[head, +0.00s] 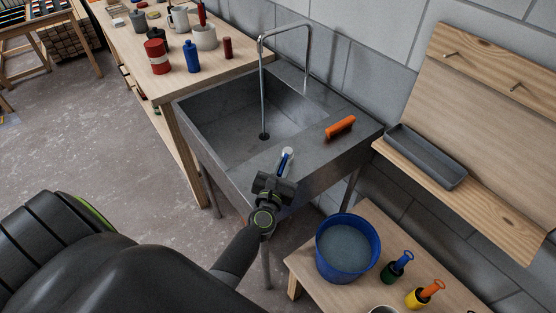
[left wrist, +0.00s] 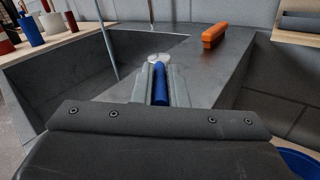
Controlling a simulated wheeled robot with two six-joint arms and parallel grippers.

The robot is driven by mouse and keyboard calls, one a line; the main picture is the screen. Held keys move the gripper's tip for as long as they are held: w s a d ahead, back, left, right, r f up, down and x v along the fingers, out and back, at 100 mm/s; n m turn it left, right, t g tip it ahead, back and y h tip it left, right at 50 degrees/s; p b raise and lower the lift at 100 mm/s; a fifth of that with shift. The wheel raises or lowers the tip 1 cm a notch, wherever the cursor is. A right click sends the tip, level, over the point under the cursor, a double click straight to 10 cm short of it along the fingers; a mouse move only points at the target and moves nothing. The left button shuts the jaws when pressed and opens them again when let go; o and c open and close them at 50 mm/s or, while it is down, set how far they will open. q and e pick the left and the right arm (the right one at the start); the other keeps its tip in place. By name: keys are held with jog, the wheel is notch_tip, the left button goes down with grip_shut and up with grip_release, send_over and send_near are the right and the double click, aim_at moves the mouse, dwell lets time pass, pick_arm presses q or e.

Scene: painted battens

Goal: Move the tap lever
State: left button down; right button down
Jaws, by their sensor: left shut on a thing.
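The tap lever is a blue bar (head: 284,160) with a pale round base (head: 288,151) on the front part of the grey sink's rim (head: 240,172). In the left wrist view the blue lever (left wrist: 160,84) lies between the fingers, and its round base (left wrist: 159,58) shows just past the fingertips. My left gripper (head: 277,176) is shut on the lever; it also fills the lower middle of the left wrist view (left wrist: 160,90). The lever's near end is hidden by the gripper. The metal spout (head: 262,85) arches over the basin. My right gripper is not in view.
An orange block (head: 340,127) lies on the sink's right ledge. A wooden shelf with a grey tray (head: 425,156) is on the wall. A cluttered workbench (head: 150,85) adjoins the sink's left.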

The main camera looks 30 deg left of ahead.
pick_arm(q)
jog(key=shift+w+d+r+n+y, duration=0.2)
jog(key=shift+d+n+y, duration=0.15)
jog(key=shift+n+y, duration=0.35)
jog(key=shift+f+g, duration=0.1)
jog(key=shift+g, duration=0.2)
jog(key=c, duration=1.5)
grip_release()
jog(key=shift+o, duration=0.2)
jog(key=shift+f, duration=0.1)
jog(key=shift+d, duration=0.1)
